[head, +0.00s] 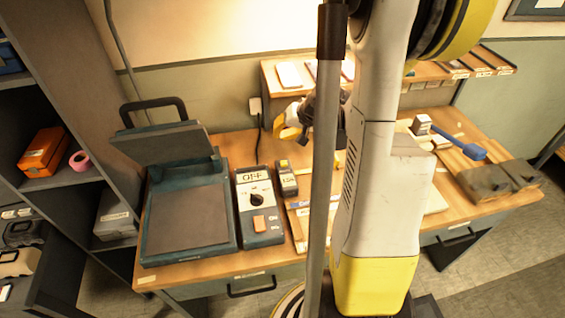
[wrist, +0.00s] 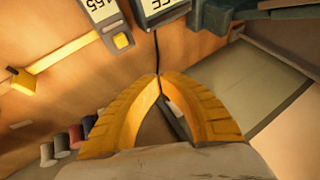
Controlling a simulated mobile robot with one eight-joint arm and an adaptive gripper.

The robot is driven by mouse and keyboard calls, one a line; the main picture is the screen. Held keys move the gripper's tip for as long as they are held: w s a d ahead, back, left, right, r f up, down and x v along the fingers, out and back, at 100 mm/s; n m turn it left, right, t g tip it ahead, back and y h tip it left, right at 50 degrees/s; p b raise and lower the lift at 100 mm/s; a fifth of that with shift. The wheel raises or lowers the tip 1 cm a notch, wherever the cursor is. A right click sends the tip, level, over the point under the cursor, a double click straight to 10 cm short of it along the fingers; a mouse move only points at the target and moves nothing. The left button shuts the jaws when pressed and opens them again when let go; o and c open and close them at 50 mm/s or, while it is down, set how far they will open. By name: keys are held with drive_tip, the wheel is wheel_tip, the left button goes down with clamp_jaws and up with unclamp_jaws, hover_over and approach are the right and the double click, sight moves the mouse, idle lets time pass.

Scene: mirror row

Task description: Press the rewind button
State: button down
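No label reading "rewind" is legible. A small dark device (head: 287,186) with a number display has a yellow button (head: 283,163) at its far end. This button also shows in the wrist view (wrist: 122,41), left of and above my fingertips. Beside the device stands a larger grey unit (head: 246,183) with an OFF display, a dial and an orange button (head: 259,223). My gripper (head: 284,131) is above the back of the bench, beyond the small device. In the wrist view its yellow fingers (wrist: 160,77) meet at the tips, apart from the button, with nothing seen held.
A press-like machine (head: 150,219) with a raised lid stands left of the grey unit. A shelf (head: 268,77) runs along the wall behind. A black cord hangs by the wall socket. My arm hides the bench's middle. Flat blocks (head: 487,185) and a blue-handled tool (head: 463,145) lie right.

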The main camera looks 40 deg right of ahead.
sight(281, 161)
drive_tip(key=shift+f+b, duration=3.4)
drive_tip(key=shift+f, duration=0.95)
drive_tip(key=shift+f, duration=0.2)
drive_tip(key=shift+f+b, duration=0.25)
drive_tip(key=shift+b, duration=0.25)
drive_tip(key=shift+f+b, duration=0.5)
drive_tip(key=shift+r+p, duration=0.7)
drive_tip(key=shift+r, duration=0.25)
drive_tip(key=shift+r+p, duration=1.9)
drive_tip(key=shift+r, duration=0.65)
